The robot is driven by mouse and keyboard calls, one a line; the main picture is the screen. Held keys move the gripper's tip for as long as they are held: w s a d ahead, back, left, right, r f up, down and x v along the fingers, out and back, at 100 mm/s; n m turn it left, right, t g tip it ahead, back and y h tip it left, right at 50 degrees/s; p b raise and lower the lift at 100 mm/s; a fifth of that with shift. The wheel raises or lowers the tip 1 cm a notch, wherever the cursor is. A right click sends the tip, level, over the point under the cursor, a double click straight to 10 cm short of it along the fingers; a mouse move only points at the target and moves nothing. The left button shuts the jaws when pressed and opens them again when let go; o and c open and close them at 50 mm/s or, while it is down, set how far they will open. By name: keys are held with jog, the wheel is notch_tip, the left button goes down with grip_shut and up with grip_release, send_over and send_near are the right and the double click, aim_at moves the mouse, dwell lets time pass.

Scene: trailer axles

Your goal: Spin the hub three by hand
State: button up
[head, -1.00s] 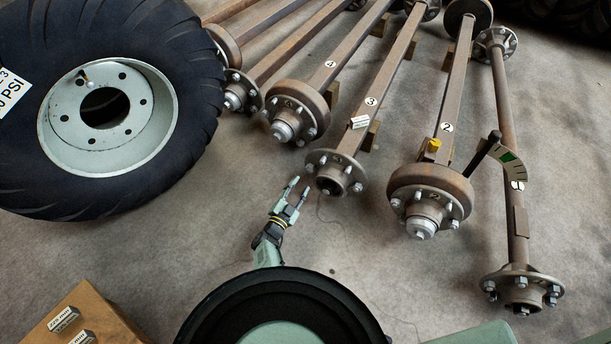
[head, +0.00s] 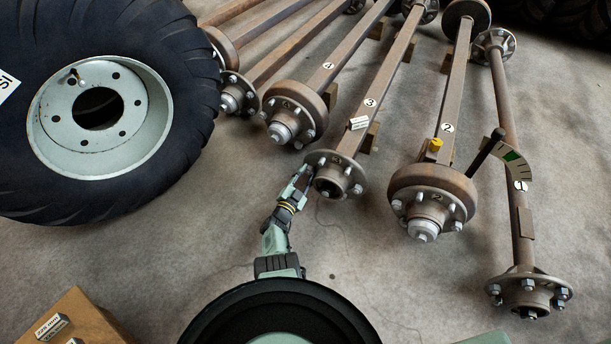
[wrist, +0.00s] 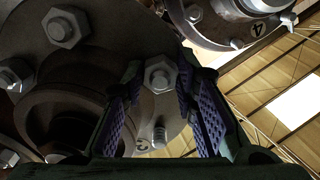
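Hub three (head: 335,176) is a rusty flange with several studs and an open round centre, at the near end of the axle marked 3 (head: 370,102). My gripper (head: 307,170) is at the left edge of its flange. In the wrist view the flange (wrist: 115,45) fills the left and middle. One wheel nut (wrist: 160,74) stands between my two purple-padded fingertips (wrist: 160,80). The fingers are apart, one on each side of this nut, with narrow gaps; whether either touches it is unclear.
A hub marked 4 (head: 290,113) lies close behind on the left and also shows in the wrist view (wrist: 235,20). Hub two (head: 430,200) is to the right. A big tyre (head: 190,110) stands left and a wooden box (head: 75,318) at lower left. Floor in front is clear.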

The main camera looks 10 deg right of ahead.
grip_shut()
dwell(0.4)
